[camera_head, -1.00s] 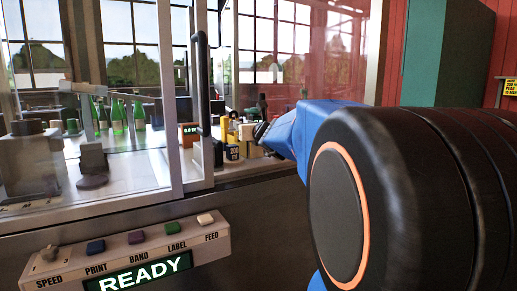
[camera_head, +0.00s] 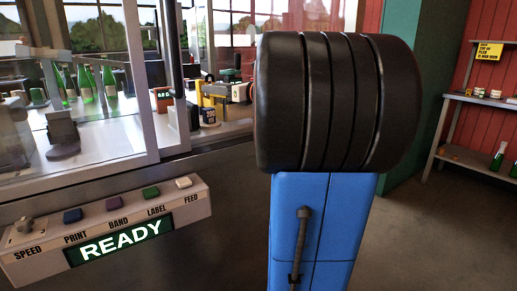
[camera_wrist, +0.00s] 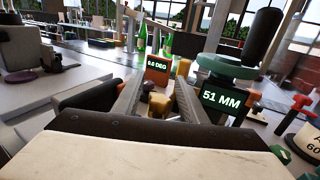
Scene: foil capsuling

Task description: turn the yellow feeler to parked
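A small yellow-gold block (camera_wrist: 160,104), perhaps part of the yellow feeler, shows between the fingers of my gripper (camera_wrist: 160,80) in the wrist view. The fingers stand apart with a gap between their tips, and I see no clear contact with the block. Another yellow piece (camera_wrist: 183,67) stands farther off, beside an orange readout (camera_wrist: 157,65) showing 0.0 DEG. In the head view, yellow parts (camera_head: 215,90) show on the bench just left of my black arm joint. My gripper is hidden there. I cannot tell for sure which yellow part is the feeler.
A green-topped gauge (camera_wrist: 222,98) reading 51 MM stands close right of my gripper, with red-handled parts (camera_wrist: 300,103) beyond. Green bottles (camera_head: 88,82) stand behind the glass guard. A button panel (camera_head: 110,222) reads READY at front left. A shelf (camera_head: 478,98) stands at far right.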

